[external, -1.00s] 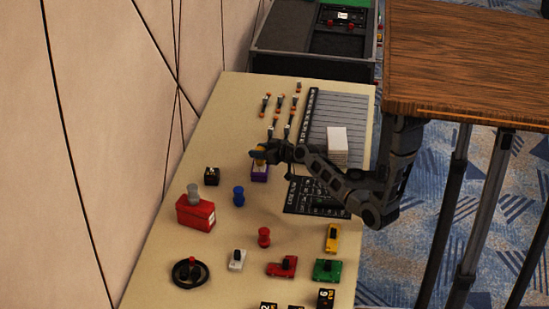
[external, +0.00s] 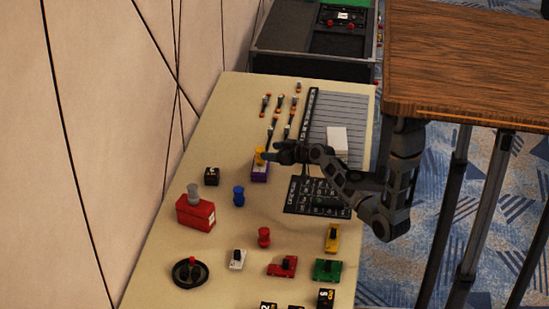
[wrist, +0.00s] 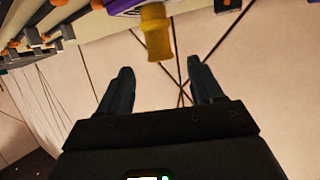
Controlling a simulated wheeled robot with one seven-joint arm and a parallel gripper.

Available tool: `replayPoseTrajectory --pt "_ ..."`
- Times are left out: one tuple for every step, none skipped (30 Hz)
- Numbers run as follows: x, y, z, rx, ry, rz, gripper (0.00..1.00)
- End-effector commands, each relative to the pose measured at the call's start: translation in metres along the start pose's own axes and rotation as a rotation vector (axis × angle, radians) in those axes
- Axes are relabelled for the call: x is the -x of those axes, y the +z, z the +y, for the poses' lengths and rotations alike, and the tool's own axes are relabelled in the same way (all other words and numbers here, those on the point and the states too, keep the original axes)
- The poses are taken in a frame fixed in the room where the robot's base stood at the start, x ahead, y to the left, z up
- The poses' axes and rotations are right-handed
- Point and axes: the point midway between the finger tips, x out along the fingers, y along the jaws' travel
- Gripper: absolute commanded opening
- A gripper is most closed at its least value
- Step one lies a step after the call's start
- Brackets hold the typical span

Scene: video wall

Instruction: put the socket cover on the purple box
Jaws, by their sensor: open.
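The yellow socket cover (external: 260,155) stands upright on top of the purple box (external: 259,172) near the middle of the table. In the wrist view the yellow cover (wrist: 156,35) shows at the top, against the purple box (wrist: 130,6), which is mostly cut off by the frame edge. My gripper (external: 270,156) is just to the right of the cover. In the wrist view my gripper (wrist: 160,68) has its two fingers spread apart with nothing between the tips, and the cover lies beyond them.
A black numbered cube (external: 211,176), a blue knobbed piece (external: 239,197) and a red box (external: 196,214) stand to the left. A dark keypad panel (external: 318,196) and a white block (external: 337,140) are to the right. Several small switches stand behind the purple box.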

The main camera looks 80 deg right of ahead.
Motion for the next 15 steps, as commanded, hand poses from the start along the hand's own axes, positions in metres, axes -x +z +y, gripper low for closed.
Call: replayPoseTrajectory --pt "0.011 0.002 -0.001 0.000 0.000 0.001 0.66" --pt "0.017 0.002 -0.001 -0.001 0.000 0.000 0.66" --pt "0.024 0.002 -0.001 0.000 0.000 0.000 0.66" --pt "0.029 0.002 -0.001 0.001 0.000 0.000 0.66" --pt "0.034 0.002 -0.001 0.001 0.000 0.000 0.66" --pt "0.039 0.001 -0.001 0.001 0.000 0.000 0.66" --pt "0.043 0.002 -0.001 0.000 -0.001 -0.001 0.66" --pt "0.046 0.001 -0.001 0.000 -0.001 0.000 0.66" --pt "0.049 0.001 -0.001 0.000 -0.001 0.000 0.66" --pt "0.051 0.001 -0.001 0.000 -0.001 0.000 0.66" --pt "0.053 0.000 -0.001 0.000 -0.001 0.001 0.66" --pt "0.055 0.000 0.000 0.000 -0.001 0.001 0.66" --pt "0.056 0.000 0.000 0.000 0.000 0.001 0.66" --pt "0.057 0.000 0.000 0.000 -0.001 0.000 0.66" --pt "0.057 0.000 0.000 0.000 0.000 0.000 0.66"
